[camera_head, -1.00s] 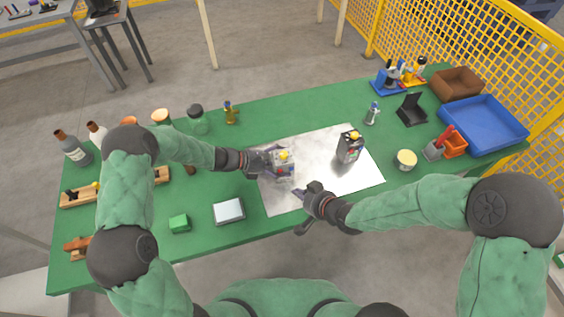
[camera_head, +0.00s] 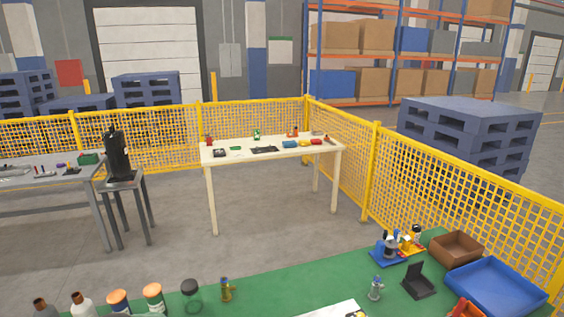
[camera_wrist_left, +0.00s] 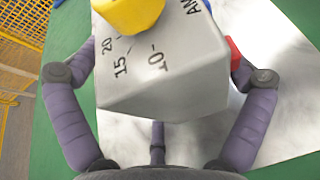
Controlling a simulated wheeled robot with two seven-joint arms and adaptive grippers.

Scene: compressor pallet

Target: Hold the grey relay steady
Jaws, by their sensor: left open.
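The grey relay (camera_wrist_left: 165,75) fills the upper middle of the left wrist view. It is a pale grey block with a yellow knob (camera_wrist_left: 128,12) and a printed scale with 10, 15 and 20. My left gripper (camera_wrist_left: 163,66) is open, with its purple jointed fingers on both sides of the relay. I cannot tell whether the fingers touch it. The relay and both grippers are outside the head view now. My right gripper is in neither current view.
A silver sheet (camera_wrist_left: 280,115) lies on the green table (camera_head: 285,287). Bottles and jars stand along its far edge. A blue tray (camera_head: 496,289), a brown bin (camera_head: 457,247) and a black stand (camera_head: 417,282) are at the right. Yellow mesh fencing (camera_head: 450,215) runs behind.

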